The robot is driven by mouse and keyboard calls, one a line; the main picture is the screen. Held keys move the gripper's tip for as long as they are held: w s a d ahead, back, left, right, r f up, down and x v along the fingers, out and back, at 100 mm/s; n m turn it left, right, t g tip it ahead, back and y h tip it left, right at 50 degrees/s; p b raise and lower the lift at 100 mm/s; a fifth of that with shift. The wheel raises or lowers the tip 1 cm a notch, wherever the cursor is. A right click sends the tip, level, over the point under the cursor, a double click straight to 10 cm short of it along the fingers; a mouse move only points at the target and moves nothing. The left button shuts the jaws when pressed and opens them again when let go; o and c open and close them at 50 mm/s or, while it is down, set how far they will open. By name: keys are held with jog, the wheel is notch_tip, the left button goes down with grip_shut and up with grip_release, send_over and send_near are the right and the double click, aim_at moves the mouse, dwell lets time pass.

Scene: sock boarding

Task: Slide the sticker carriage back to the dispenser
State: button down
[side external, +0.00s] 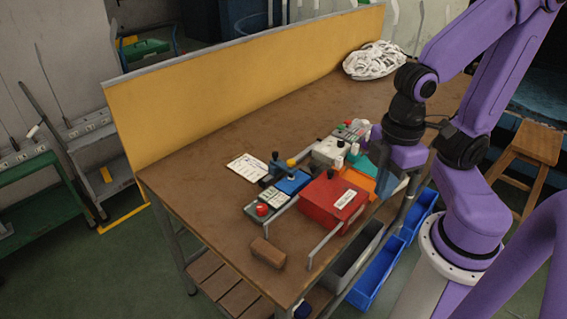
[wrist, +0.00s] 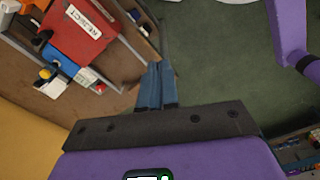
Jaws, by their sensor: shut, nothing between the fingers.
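My gripper (side external: 385,184) is over the right side of the bench, beside the orange part and right of the red box. In the wrist view its two blue fingers (wrist: 156,88) are together with nothing between them, apart from everything on the bench. I cannot tell for certain which part is the sticker carriage. A blue block (side external: 292,183) with dark and yellow knobs stands left of the red box. A white unit (side external: 330,150) with knobs stands behind it, possibly the dispenser. Blue and white parts with a yellow knob (wrist: 45,73) also show at the left of the wrist view.
The red box (side external: 331,205) is labelled REJECT. A control box with a red button (side external: 262,209), metal rails (side external: 337,239), a brown block (side external: 268,252) and a white card (side external: 247,167) surround it. Blue bins (side external: 377,273) hang at the front edge.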

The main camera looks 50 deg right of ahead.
jog(key=c, duration=1.1)
grip_release()
jog(key=shift+w+a, duration=0.1)
jog(key=shift+w, duration=0.1)
jog(key=shift+o, duration=0.6)
jog(key=w+a+r+m, duration=0.2)
jog(key=w+a+m, duration=0.1)
jog(key=w, duration=0.7)
jog(key=shift+w+m, duration=0.35)
jog(key=shift+m, duration=0.25)
jog(key=m, duration=1.1)
send_over(275, 152)
jog(key=f, duration=0.1)
notch_tip(275, 152, down, 17)
jog(key=shift+s+r, duration=0.1)
jog(key=shift+r, duration=0.05)
grip_shut()
